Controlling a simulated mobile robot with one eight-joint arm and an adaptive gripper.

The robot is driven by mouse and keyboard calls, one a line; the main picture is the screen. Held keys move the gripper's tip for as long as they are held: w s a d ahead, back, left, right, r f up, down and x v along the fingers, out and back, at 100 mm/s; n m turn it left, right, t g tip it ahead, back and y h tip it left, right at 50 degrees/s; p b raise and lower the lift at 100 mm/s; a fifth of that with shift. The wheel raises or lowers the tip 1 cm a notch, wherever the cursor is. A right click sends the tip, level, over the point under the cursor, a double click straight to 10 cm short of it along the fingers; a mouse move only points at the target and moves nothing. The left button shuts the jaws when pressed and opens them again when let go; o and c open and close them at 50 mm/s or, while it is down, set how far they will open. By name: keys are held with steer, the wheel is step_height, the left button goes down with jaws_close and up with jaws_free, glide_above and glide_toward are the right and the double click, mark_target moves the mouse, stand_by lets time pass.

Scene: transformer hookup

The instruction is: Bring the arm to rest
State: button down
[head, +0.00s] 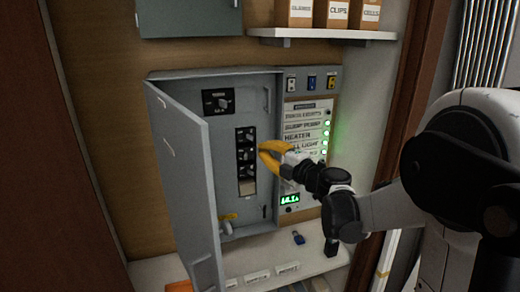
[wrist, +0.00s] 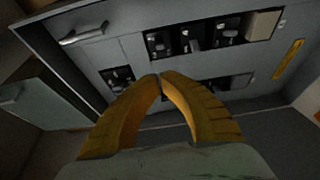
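My gripper (head: 263,149) has yellow fingers and is in front of the open electrical cabinet (head: 213,75), beside its column of black switches (head: 246,143). In the wrist view the fingertips (wrist: 161,76) meet with nothing seen between them, so it is shut and empty. The switches (wrist: 195,40) lie beyond the tips in that view. I cannot tell from these frames whether the fingertips touch the panel. My arm reaches in from the right.
The grey cabinet door (head: 185,180) stands open on the left. A lit panel with labels and green lamps (head: 308,130) is just right of the cabinet. A shelf with boxes (head: 320,35) is above. A ledge below holds a small blue item (head: 298,237).

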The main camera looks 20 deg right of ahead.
steer(key=s+d+m+h+b, duration=0.25)
steer(key=s+m+h, duration=0.25)
steer(key=m, duration=0.3)
steer(key=s+d+m+h+b, duration=0.2)
steer(key=s+m+h+b, duration=0.3)
steer(key=m, duration=0.3)
steer(key=s+a+f+m+g+y+b, duration=0.1)
steer(key=s+a+f+g, duration=0.4)
steer(key=s+f, duration=0.6)
steer(key=s+a+f+m+g+y+b, duration=0.2)
steer(key=s+a+f+m+g+b, duration=0.1)
steer(key=s+f, duration=0.8)
step_height(320, 180, down, 3)
steer(key=a+m+g, duration=0.1)
steer(key=a+m, duration=0.1)
steer(key=shift+s+a+r+g+y+b, duration=0.15)
steer(key=shift+s+a+g+y+b, duration=0.15)
steer(key=shift+a+g, duration=0.1)
